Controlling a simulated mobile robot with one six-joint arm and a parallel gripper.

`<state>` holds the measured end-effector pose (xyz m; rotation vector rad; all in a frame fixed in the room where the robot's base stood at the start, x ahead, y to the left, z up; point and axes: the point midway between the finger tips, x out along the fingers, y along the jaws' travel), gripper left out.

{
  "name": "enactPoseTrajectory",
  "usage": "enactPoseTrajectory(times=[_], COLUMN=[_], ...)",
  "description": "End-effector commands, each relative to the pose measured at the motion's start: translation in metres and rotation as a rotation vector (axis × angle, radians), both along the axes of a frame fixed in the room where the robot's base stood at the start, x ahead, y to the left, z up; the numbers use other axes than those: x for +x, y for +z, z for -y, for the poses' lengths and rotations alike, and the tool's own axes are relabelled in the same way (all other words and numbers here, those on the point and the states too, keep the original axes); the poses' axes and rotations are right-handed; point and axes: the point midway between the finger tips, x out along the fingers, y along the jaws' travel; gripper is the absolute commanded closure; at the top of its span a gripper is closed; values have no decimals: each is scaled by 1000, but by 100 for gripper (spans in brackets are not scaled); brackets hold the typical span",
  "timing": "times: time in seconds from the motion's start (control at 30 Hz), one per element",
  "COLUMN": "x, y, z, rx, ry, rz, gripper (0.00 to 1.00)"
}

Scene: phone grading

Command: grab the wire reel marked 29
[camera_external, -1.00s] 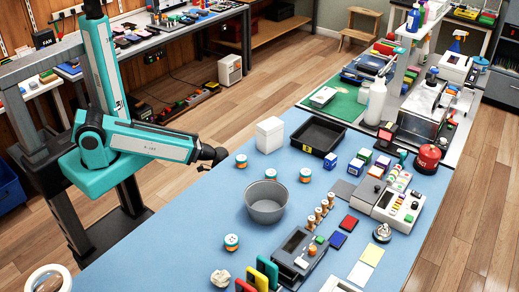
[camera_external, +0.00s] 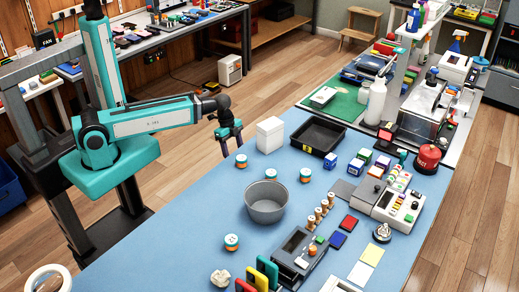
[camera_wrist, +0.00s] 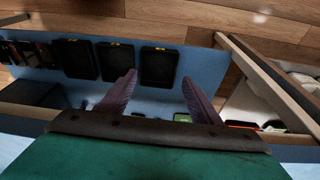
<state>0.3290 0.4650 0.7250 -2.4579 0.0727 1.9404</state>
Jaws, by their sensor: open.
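Several small white and orange reels stand on the blue bench top: one near the left edge (camera_external: 241,162), two behind the grey bowl (camera_external: 270,174) (camera_external: 305,176), and one in front of it (camera_external: 231,243). Their markings are too small to read, so I cannot tell which is 29. My gripper (camera_external: 232,148) hangs with its fingers down and apart, just behind and left of the nearest reel. In the wrist view my gripper (camera_wrist: 158,78) is open and empty, and no reel is clearly visible.
The grey bowl (camera_external: 266,203) stands mid-bench. A white box (camera_external: 270,135) and a black tray (camera_external: 318,137) stand right of my gripper. Dark trays (camera_wrist: 79,59) show in the wrist view. The blue bench's left front is clear.

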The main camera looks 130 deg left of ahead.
Motion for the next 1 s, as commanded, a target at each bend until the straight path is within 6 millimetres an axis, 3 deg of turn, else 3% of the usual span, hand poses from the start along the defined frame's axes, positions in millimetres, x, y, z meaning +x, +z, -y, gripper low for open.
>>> enactPoseTrajectory(times=[0.1, 0.6, 1.0], x=[4, 14, 15], y=[37, 159, 226], z=[-6, -12, -8], rx=[33, 157, 234], ry=[-67, -330, -486], rz=[23, 95, 126], gripper=[42, 42, 42])
